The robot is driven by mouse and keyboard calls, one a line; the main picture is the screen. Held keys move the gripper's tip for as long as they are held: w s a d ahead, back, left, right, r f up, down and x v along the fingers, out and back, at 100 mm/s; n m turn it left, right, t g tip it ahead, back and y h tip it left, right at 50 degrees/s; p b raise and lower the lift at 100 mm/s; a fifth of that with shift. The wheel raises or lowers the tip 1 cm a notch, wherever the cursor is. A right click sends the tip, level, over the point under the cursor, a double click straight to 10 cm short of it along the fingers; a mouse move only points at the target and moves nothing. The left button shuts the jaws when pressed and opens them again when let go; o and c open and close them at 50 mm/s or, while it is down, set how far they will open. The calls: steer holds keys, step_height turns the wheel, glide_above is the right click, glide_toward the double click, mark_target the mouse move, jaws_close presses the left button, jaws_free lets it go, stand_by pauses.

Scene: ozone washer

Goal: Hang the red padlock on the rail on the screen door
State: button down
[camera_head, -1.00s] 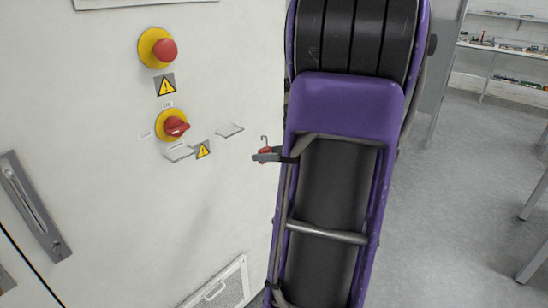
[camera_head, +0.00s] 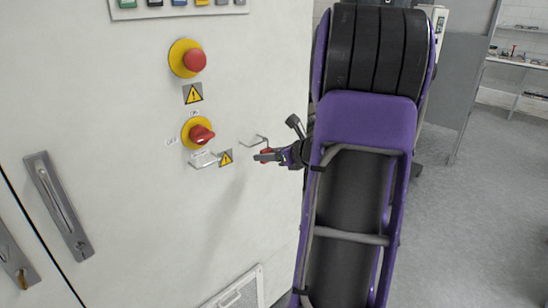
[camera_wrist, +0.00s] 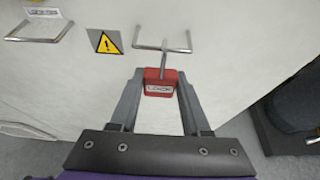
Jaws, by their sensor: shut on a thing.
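The red padlock (camera_wrist: 160,90) is between the fingertips of my gripper (camera_wrist: 160,86), which is shut on its body. Its grey shackle points up toward the wall-like white door. A thin metal rail (camera_wrist: 180,50) sticks out from the white panel; in the wrist view the shackle overlaps it, and I cannot tell whether it is hooked, touching or apart. In the head view, my gripper (camera_head: 268,157) and the padlock (camera_head: 265,151) are just below and right of this rail (camera_head: 252,143). A second, similar rail (camera_head: 205,164) is further left, also in the wrist view (camera_wrist: 40,39).
A yellow warning sign (camera_head: 225,158) is between the two rails. A red rotary switch (camera_head: 201,134) and a red button (camera_head: 195,60) sit above on the white panel. A long door handle (camera_head: 60,205) is at left. Grey floor is open at right.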

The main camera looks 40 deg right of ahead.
steer(key=shift+w+a, duration=0.1)
steer(key=shift+w, duration=1.35)
steer(key=shift+f+b, duration=0.65)
steer(key=shift+f, duration=0.15)
steer(key=shift+c, duration=1.4)
jaws_free()
steer(key=p+v, duration=0.1)
steer(key=v, duration=1.6)
steer(key=shift+s+r, duration=0.15)
steer(key=shift+s, duration=0.05)
